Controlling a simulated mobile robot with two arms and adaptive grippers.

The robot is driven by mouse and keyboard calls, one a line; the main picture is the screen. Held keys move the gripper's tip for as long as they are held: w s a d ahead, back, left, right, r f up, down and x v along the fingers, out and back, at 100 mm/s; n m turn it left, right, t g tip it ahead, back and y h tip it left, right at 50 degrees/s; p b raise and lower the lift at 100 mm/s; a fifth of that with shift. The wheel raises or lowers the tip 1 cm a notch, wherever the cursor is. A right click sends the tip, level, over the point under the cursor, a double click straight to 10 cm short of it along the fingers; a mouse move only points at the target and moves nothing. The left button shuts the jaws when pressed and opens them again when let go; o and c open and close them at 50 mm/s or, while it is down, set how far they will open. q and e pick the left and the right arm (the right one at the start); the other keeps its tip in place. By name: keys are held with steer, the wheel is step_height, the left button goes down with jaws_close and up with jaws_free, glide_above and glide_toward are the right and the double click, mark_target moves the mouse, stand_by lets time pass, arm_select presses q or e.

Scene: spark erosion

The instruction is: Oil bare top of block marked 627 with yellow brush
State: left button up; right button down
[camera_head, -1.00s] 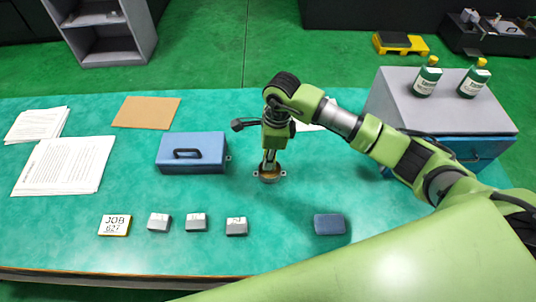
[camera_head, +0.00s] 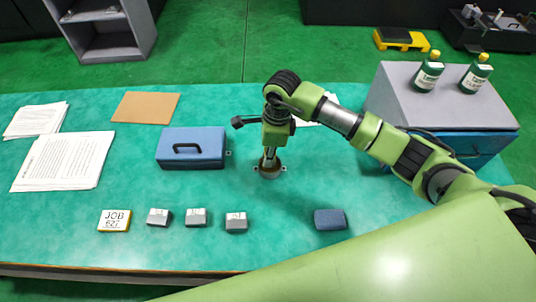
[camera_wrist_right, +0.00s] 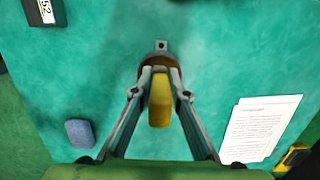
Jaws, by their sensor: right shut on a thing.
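My right gripper (camera_head: 269,160) points down over a small brown pot (camera_head: 270,173) in the middle of the bench. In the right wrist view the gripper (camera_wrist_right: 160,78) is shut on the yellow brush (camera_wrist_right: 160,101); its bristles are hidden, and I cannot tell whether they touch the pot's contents. Three grey blocks stand in a row at the front: a left one (camera_head: 158,217), a middle one (camera_head: 196,217) and a right one (camera_head: 236,222). Their marks are too small to read in the head view. A yellow-edged card (camera_head: 114,220) reads JOB 627. My left gripper is not in view.
A blue box with a handle (camera_head: 191,149) stands left of the pot. A dark blue pad (camera_head: 330,219) lies at front right. Papers (camera_head: 63,161) and a brown board (camera_head: 146,107) lie at left. Green bottles (camera_head: 428,76) stand on a cabinet (camera_head: 395,101) at right.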

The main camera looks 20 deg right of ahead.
steer(key=shift+f+b, duration=0.45)
steer(key=shift+f, duration=0.05)
steer(key=shift+s+f, duration=0.1)
stand_by(1.8)
steer(key=shift+r+p, duration=1.65)
steer(key=shift+r, duration=1.9)
steer(key=shift+r, duration=0.15)
steer(key=shift+r+n, duration=0.3)
steer(key=shift+n, duration=0.1)
steer(key=s+d+r+n+g, duration=0.1)
steer(key=s+d+r+n, duration=0.1)
steer(key=s+r+n, duration=0.4)
steer(key=s+d+r+n+h, duration=0.1)
steer(key=s+r+n, duration=0.5)
steer(key=n, duration=0.8)
steer(key=shift+s+d+r+g+b, duration=0.3)
steer(key=shift+s+d+r+g, duration=0.1)
steer(key=shift+s+d, duration=0.5)
